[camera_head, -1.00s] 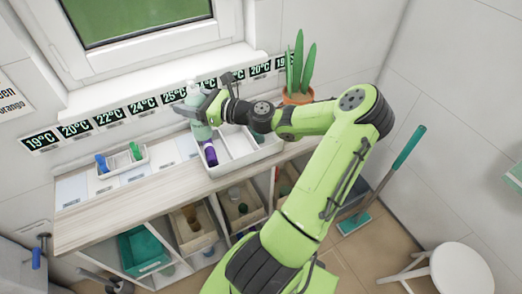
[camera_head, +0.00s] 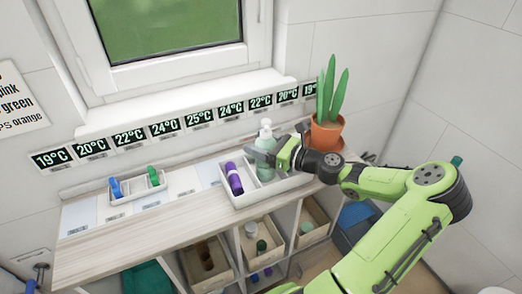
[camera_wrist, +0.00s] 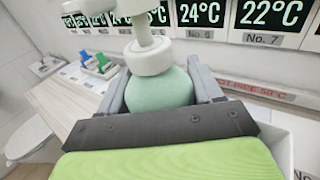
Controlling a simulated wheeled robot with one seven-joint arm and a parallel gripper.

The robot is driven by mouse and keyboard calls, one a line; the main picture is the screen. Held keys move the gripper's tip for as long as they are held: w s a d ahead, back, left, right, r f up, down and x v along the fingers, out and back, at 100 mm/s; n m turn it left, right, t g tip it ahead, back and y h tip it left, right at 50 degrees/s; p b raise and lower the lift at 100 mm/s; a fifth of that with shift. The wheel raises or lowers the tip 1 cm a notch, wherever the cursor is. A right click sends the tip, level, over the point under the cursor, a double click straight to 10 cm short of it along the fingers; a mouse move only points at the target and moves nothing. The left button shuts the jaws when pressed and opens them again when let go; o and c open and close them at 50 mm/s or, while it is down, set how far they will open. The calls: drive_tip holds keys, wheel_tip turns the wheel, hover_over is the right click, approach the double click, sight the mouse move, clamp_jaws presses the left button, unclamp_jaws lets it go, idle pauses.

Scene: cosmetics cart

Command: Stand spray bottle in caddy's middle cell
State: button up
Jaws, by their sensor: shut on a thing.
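The spray bottle (camera_head: 265,134) is pale green with a white pump head and stands upright. My gripper (camera_head: 262,155) is shut on it below the pump; the wrist view shows the green body (camera_wrist: 160,91) between both fingers. The white caddy (camera_head: 246,199) stands on the counter under my gripper. A purple bottle (camera_head: 234,179) is in its left cell. The spray bottle's lower part shows at the caddy's middle, behind the front wall. I cannot tell whether its base touches the caddy floor.
A potted plant (camera_head: 328,128) stands close to the right of my gripper. A small white tray (camera_head: 138,190) with blue and green items is at the left. Temperature displays line the wall behind. The counter (camera_head: 120,237) is clear in front.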

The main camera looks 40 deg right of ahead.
drive_tip(key=shift+f, duration=0.35)
drive_tip(key=o, duration=1.4)
drive_tip(key=shift+s+d+r, duration=0.1)
drive_tip(key=shift+s+r, duration=0.05)
drive_tip(key=p+v, duration=0.2)
drive_tip(key=v, duration=0.9)
drive_tip(key=shift+s+d+p, duration=0.1)
drive_tip(key=shift+s+p, duration=0.2)
drive_tip(key=shift+s, duration=0.05)
